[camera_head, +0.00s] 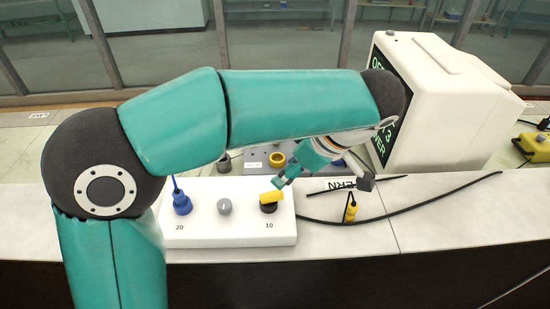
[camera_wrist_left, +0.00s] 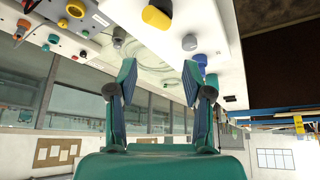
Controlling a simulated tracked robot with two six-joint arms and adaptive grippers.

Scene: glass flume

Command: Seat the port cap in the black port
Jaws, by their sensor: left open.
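A yellow cylindrical cap (camera_head: 271,197) lies tilted on its side at the black round port (camera_head: 268,208), at the right end of the white box (camera_head: 225,240). I cannot tell whether any of it is inside the port. The cap also shows at the top of the left wrist view (camera_wrist_left: 157,17), with the black port (camera_wrist_left: 160,4) behind it. My left gripper (camera_head: 284,178) is beside and slightly beyond the cap, apart from it. In the wrist view its two fingers (camera_wrist_left: 160,70) are spread with nothing between them. My right gripper is not in view.
A grey knob (camera_head: 224,206) and a blue plug (camera_head: 182,204) stand on the white box left of the port. A yellow connector (camera_head: 351,211) and black cables (camera_head: 440,202) lie to the right. A cream monitor (camera_head: 450,105) stands behind right.

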